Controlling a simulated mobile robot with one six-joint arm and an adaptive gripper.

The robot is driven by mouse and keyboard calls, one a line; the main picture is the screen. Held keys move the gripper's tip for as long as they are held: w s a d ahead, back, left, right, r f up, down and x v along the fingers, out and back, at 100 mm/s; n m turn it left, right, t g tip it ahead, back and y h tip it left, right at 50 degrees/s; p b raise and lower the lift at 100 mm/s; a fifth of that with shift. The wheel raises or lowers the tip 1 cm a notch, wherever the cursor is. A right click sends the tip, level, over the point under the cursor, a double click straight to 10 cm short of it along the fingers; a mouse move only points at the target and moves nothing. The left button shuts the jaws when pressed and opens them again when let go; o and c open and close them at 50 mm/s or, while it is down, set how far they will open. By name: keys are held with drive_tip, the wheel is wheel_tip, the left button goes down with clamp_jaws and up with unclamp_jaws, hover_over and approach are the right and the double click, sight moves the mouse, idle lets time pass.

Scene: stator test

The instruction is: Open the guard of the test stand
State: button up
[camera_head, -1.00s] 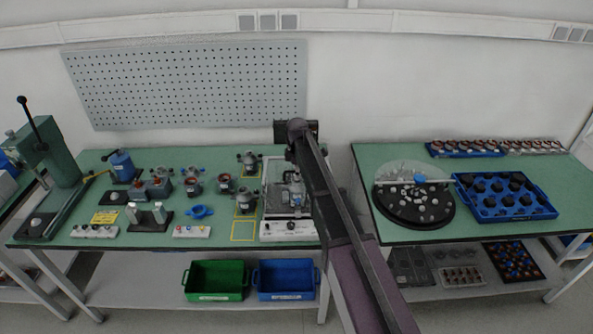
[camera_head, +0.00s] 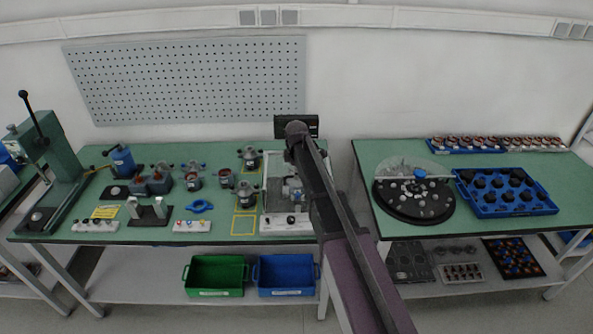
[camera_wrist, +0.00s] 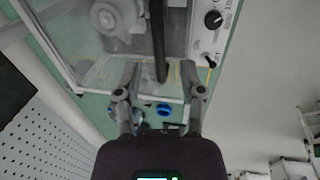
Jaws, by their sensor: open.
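The test stand (camera_head: 285,222) stands at the right end of the left green bench, with a white control panel at its front. In the wrist view its panel (camera_wrist: 211,35) shows a black knob and a switch. The guard (camera_wrist: 88,70) is a clear cover with a pale frame, and a grey motor-like part shows through it. A dark bar (camera_wrist: 160,55) runs between the fingers of my gripper (camera_wrist: 159,68). The fingers are spread on either side of it; contact is not clear. In the head view my arm hides part of the stand and guard.
A blue ring part (camera_head: 200,206) and several motor parts lie left of the stand. A dark screen (camera_head: 297,126) stands behind it. The right bench holds a round turntable (camera_head: 413,213) and a blue tray (camera_head: 548,209). A pegboard (camera_wrist: 35,140) is near in the wrist view.

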drive_tip(key=s+d+r+m+p, duration=0.1)
drive_tip(key=s+r+p, duration=0.3)
drive_tip(key=r+p, duration=0.5)
drive_tip(key=shift+s+d+r, duration=0.2)
drive_tip(key=shift+r, duration=0.05)
idle(0.9)
drive_tip(key=shift+d, duration=0.1)
idle(0.4)
drive_tip(key=s+d+f+m+b, duration=0.3)
drive_tip(key=s+f+m+b, duration=0.1)
drive_tip(key=s, duration=0.4)
drive_tip(key=s+d+f+m+g+b, duration=0.1)
drive_tip(key=s+d+f+m+b, duration=0.2)
drive_tip(key=s+m, duration=0.4)
drive_tip(key=s+d+f+m+g+b, duration=0.1)
drive_tip(key=s+d+f+m+b, duration=0.3)
drive_tip(key=s, duration=0.7)
drive_tip(key=shift+f+m+b, duration=0.7)
drive_tip(key=shift+f+m, duration=0.1)
drive_tip(key=shift+f, duration=0.05)
drive_tip(key=shift+d, duration=0.1)
